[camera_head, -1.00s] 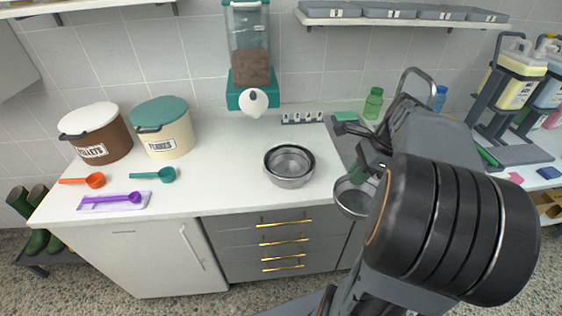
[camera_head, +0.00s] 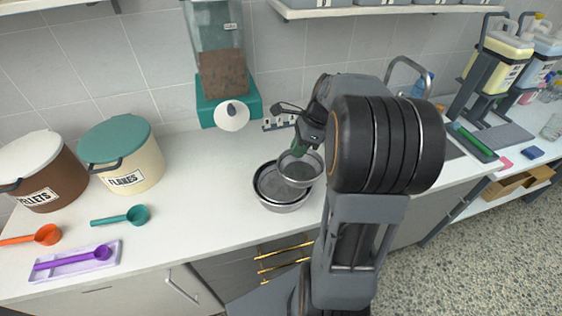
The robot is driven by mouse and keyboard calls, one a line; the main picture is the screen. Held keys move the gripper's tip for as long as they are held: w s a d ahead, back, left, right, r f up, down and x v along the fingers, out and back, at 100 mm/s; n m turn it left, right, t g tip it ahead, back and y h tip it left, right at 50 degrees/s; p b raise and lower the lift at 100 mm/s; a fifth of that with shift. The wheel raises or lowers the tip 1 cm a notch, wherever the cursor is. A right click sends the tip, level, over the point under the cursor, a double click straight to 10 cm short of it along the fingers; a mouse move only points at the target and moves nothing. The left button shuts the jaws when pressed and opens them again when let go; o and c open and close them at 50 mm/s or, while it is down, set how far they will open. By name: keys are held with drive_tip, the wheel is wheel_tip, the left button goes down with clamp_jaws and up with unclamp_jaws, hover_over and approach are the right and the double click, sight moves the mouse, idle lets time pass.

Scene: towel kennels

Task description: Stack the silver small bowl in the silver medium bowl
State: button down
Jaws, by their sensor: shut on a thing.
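The silver small bowl (camera_head: 300,170) hangs from my gripper (camera_head: 301,150), which is shut on its far rim. The small bowl is slightly tilted and overlaps the right part of the silver medium bowl (camera_head: 267,183) in the picture. Two rims show there, so the medium bowl seems to sit inside a larger silver bowl (camera_head: 279,207) on the white counter. I cannot tell whether the small bowl touches the medium bowl. My wrist and arm hide part of the counter to the right.
A teal dispenser (camera_head: 222,75) with a white spout stands behind the bowls. The brown canister (camera_head: 42,180), cream canister (camera_head: 137,172) and teal scoop (camera_head: 124,217) are to the left. The white counter (camera_head: 200,185) is clear between the scoop and bowls.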

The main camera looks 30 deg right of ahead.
drive_tip(key=w+f, duration=0.2)
drive_tip(key=f, duration=0.1)
drive_tip(key=w+a+f, duration=0.1)
drive_tip(key=f, duration=0.2)
drive_tip(key=w+a+f, duration=0.1)
drive_tip(key=w+f, duration=0.1)
drive_tip(key=f, duration=0.1)
drive_tip(key=shift+w+a+p, duration=0.1)
drive_tip(key=shift+w+p, duration=0.2)
drive_tip(key=shift+f, duration=0.25)
drive_tip(key=shift+f+b, duration=0.3)
drive_tip(key=shift+f, duration=0.3)
drive_tip(key=c, duration=1.3)
unclamp_jaws()
drive_tip(key=shift+o, duration=0.2)
